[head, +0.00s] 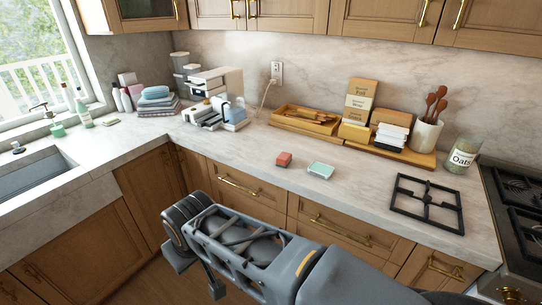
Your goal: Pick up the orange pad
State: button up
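A small orange-red pad (284,159) lies on the marble counter near its front edge, at the middle of the head view. A pale teal pad (320,170) lies a little to its right, apart from it. My arm reaches across the lower part of the view, below and in front of the counter. Its fingertips cannot be made out, so I cannot tell whether my gripper is open or shut. Nothing touches the orange-red pad.
A black trivet (427,204) lies on the counter to the right, beside the stove (516,190). A wooden tray (305,121) and stacked boxes stand at the back. The sink (30,174) is at left. The counter around the pads is clear.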

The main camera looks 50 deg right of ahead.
aim_at(283, 158)
jog(key=z, duration=0.4)
jog(key=i, duration=0.65)
jog(key=z, duration=1)
jog(key=i, duration=0.3)
jog(key=z, duration=0.35)
